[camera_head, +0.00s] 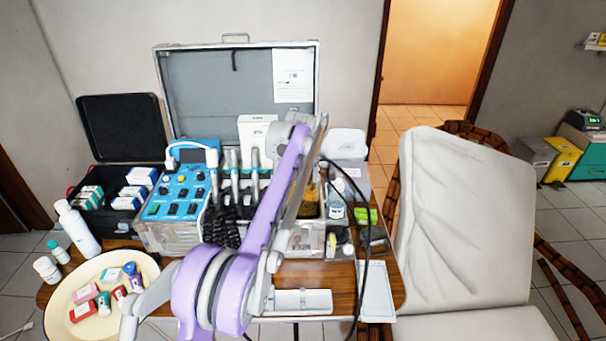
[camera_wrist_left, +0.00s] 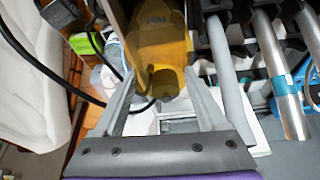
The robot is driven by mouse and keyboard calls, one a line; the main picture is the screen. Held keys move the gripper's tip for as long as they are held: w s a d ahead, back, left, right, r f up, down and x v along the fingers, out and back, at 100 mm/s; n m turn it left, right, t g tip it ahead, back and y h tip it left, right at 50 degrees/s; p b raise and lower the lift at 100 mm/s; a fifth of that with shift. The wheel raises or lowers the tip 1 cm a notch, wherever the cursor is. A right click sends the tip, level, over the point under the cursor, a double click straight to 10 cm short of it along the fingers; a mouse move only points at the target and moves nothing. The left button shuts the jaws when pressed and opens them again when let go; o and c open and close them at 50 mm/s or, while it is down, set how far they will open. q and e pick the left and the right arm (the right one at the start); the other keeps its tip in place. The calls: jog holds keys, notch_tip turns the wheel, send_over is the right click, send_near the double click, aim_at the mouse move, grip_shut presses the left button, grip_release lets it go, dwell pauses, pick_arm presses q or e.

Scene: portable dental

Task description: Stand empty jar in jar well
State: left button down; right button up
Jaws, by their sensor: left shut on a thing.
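An amber, see-through jar (camera_wrist_left: 158,42) is between the fingers of my left gripper (camera_wrist_left: 160,84), which is shut on it. In the left wrist view the jar's narrower end points toward my gripper. A brown wall stands close along its left side, and upright grey instruments are on its right. Whether the jar's base touches a well floor is hidden. In the head view my purple left arm reaches over the open case, and its links hide the left gripper. Amber colour shows just right of the arm in the case (camera_head: 336,203). My right gripper is not in view.
A blue control panel (camera_head: 180,195) and upright handpieces (camera_head: 235,180) fill the case's left and middle. A black cable hangs on the right. A cream tray (camera_head: 70,295) holds several small boxes. A reclined chair (camera_head: 465,220) stands at right.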

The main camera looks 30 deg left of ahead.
aim_at(303, 192)
pick_arm(q)
jog(key=shift+f, duration=0.25)
jog(key=shift+f+b, duration=1.4)
jog(key=shift+f, duration=1.7)
grip_release()
jog(key=p+v, duration=0.1)
jog(key=v, duration=1)
jog(key=shift+f, duration=0.1)
